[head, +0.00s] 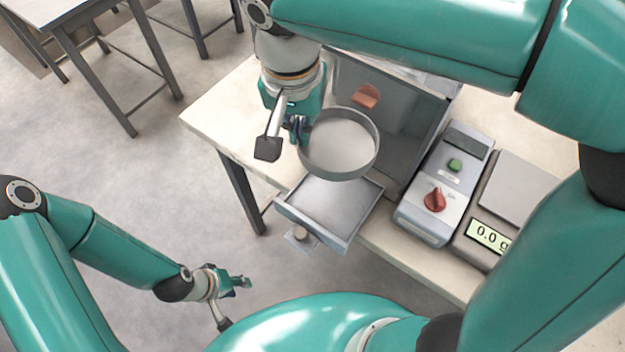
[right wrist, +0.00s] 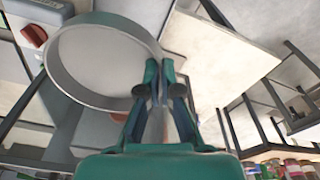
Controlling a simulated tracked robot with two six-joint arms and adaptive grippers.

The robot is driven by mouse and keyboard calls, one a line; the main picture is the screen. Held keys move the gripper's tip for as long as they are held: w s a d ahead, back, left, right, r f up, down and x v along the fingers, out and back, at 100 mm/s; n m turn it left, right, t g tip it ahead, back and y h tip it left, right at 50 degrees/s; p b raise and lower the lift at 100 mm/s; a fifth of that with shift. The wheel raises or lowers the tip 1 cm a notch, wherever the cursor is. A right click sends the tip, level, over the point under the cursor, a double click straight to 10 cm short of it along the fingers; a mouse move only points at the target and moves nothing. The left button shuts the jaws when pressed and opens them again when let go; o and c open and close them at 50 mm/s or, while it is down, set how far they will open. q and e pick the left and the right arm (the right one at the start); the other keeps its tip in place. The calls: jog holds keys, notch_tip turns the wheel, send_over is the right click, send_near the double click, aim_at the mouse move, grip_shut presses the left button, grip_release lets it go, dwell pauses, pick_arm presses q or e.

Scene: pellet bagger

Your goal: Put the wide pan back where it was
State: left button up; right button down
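The wide pan (head: 338,145) is a round, shallow grey dish with a raised rim, and it looks empty. It hangs roughly level in front of the grey bagger housing, above the square tray (head: 347,236) at the table edge. My right gripper (head: 299,127) is at the pan's left side in the head view. In the right wrist view the pan (right wrist: 98,62) sits beyond my right gripper's fingers (right wrist: 160,78), which are closed together at its edge; the exact grip is partly hidden. My left gripper (head: 240,283) is low over the floor, away from the pan, with its finger gap too small to judge.
The grey bagger housing (head: 420,140) with an orange-red part (head: 366,95) stands behind the pan. To its right are a control box (head: 428,222) with a red knob and a scale (head: 515,190). The table's left end (head: 225,120) is bare.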

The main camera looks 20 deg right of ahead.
aim_at(300, 152)
jog(key=f, duration=1.7)
jog(key=shift+d+b, duration=0.25)
jog(key=shift+b, duration=0.1)
jog(key=shift+f, duration=0.15)
jog(key=c, duration=1.3)
grip_release()
jog(key=r, duration=0.4)
jog(key=s+r, duration=0.1)
jog(key=r, duration=0.7)
jog(key=shift+s+a+r, duration=0.15)
jog(key=shift+a, duration=0.25)
